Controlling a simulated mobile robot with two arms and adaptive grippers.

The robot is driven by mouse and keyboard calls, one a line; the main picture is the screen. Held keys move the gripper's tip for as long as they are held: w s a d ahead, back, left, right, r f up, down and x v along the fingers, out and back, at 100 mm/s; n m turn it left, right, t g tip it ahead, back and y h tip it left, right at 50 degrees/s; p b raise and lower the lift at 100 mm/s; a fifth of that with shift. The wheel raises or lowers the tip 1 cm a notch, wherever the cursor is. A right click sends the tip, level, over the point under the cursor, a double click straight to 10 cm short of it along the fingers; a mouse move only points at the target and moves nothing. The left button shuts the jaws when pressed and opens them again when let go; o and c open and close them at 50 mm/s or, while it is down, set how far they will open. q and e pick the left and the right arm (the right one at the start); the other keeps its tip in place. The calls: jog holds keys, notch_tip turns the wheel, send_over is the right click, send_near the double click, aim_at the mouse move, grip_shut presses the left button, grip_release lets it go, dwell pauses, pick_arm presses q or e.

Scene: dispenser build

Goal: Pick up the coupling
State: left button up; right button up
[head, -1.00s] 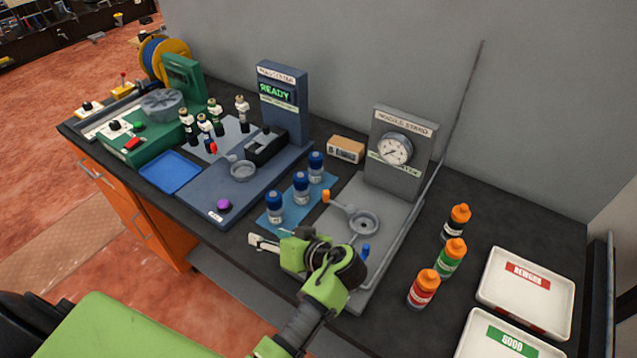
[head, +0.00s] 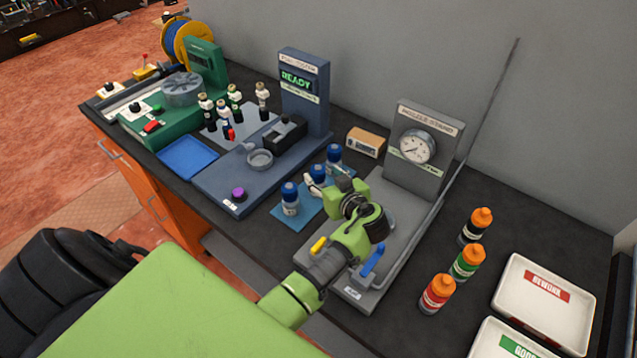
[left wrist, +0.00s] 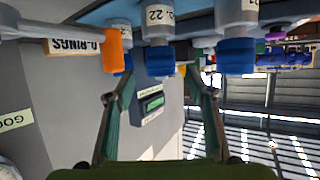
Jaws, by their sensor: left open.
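The front piece (head: 290,198) shows clearly; the middle piece (head: 315,173) and back piece (head: 333,155) are partly hidden by my gripper or each other. My left gripper (head: 314,184) is open and empty beside the middle piece. In the left wrist view, upside down, the middle piece (left wrist: 160,60) appears ahead between the open fingers (left wrist: 155,95), and another piece (left wrist: 237,55) lies to its right. I cannot tell any contact. My right gripper is out of view.
The gauge stand (head: 410,150) with its grey base stands right of the mat, under my left arm. An O-rings box (head: 366,142) is behind. The blue READY station (head: 303,95) is left. Orange-capped bottles (head: 466,262) and a white rework tray (head: 503,302) are right.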

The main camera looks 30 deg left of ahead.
aim_at(321, 176)
pick_arm(q)
jog(key=x, duration=0.2)
jog(key=b+x, duration=0.1)
jog(key=x, duration=0.2)
jog(key=shift+f, duration=0.35)
jog(key=shift+s, duration=0.1)
jog(key=shift+r, duration=0.1)
grip_shut()
